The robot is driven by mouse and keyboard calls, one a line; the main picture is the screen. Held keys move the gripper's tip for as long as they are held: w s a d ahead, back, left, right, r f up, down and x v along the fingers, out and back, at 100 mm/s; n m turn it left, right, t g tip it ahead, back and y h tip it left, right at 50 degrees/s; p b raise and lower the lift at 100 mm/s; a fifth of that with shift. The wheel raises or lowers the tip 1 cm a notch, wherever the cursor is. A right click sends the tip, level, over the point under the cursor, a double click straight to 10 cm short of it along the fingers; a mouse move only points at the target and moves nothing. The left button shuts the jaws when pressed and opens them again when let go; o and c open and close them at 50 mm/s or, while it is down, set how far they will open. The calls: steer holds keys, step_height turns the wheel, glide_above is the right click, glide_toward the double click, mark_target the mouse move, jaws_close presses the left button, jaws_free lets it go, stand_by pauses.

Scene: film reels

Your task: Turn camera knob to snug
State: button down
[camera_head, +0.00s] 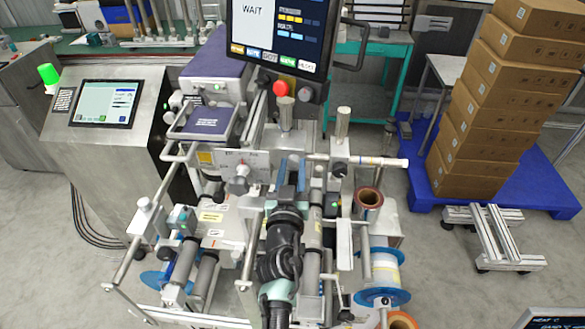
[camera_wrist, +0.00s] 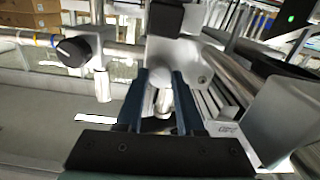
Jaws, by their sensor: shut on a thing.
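My gripper (camera_head: 291,162) reaches forward over the middle of the machine, and its two blue fingers point away from the head camera. In the wrist view the fingers (camera_wrist: 159,82) are closed around a small pale metal knob (camera_wrist: 163,100), which shows between them below a light grey bracket (camera_wrist: 195,62). A black block (camera_wrist: 166,17) sits above the bracket; I cannot tell for sure that it is the camera. The knob's far side is hidden, and its tightness does not show. In the head view my gripper hides the knob.
A black-capped knob (camera_wrist: 72,50) on a rail clamp stands left of the fingers. A grey metal box (camera_wrist: 268,120) is close on the right. A screen reading WAIT (camera_head: 280,42) hangs above the machine. Brown boxes (camera_head: 490,110) are stacked on a blue pallet at right.

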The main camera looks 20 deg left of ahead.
steer(key=shift+n, duration=0.3)
steer(key=n, duration=0.3)
steer(key=shift+n, duration=0.4)
steer(key=n, duration=0.3)
steer(key=shift+n+b, duration=0.3)
steer(key=n, duration=0.4)
steer(key=shift+f, duration=0.1)
steer(key=shift+n, duration=2.2)
steer(key=c, duration=0.5)
jaws_free()
